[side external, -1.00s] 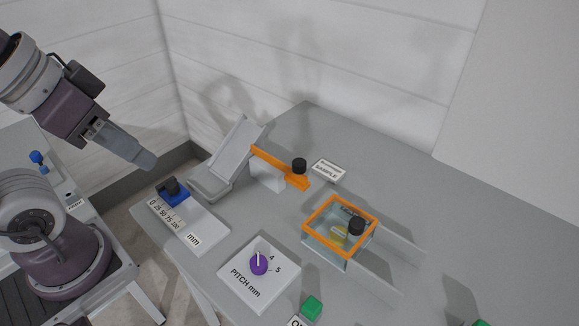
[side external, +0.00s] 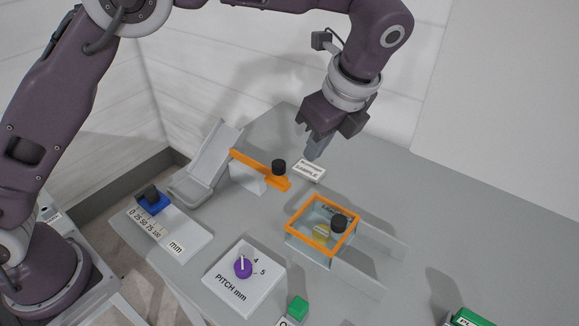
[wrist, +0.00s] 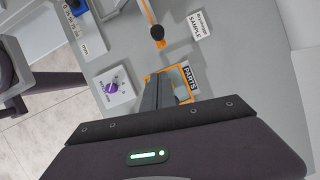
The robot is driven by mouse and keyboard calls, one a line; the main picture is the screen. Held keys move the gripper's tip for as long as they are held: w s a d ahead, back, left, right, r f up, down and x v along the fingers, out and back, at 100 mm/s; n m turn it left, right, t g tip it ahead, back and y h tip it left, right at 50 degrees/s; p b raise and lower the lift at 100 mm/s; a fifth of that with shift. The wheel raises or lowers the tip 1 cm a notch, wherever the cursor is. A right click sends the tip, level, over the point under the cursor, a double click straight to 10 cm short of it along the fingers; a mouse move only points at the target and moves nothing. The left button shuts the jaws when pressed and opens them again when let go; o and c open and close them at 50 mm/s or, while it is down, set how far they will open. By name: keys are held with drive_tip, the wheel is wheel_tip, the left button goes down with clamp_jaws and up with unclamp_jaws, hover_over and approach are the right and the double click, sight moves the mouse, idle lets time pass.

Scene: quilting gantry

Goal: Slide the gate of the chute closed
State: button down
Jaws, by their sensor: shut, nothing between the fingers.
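The chute (side external: 212,155) is a grey sloped trough at the back left of the table. Its gate (side external: 258,170) is an orange bar with a black knob (side external: 279,167) on its right part; the bar reaches from the chute's lower side out to the right. In the wrist view the orange gate (wrist: 147,14) and its black knob (wrist: 157,33) show near the top. My gripper (side external: 312,154) is shut and empty. It points down, to the right of the knob and apart from it, above or behind the sample card (side external: 310,170).
A pitch dial (side external: 243,267), a blue slider (side external: 152,201) on a mm scale and a green button (side external: 298,307) lie nearer. The right of the table is mostly clear.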

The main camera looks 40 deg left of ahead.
drive_tip(key=shift+w+d+f, duration=0.1)
drive_tip(key=shift+d+f, duration=0.2)
drive_tip(key=shift+f, duration=0.1)
drive_tip(key=w+a+f, duration=0.1)
drive_tip(key=a+f, duration=0.6)
drive_tip(key=f, duration=0.2)
drive_tip(key=shift+w+a, duration=0.35)
drive_tip(key=shift+w, duration=0.05)
drive_tip(key=shift+f, duration=0.1)
approach(257, 163)
drive_tip(key=a+f, duration=0.4)
drive_tip(key=f, duration=0.1)
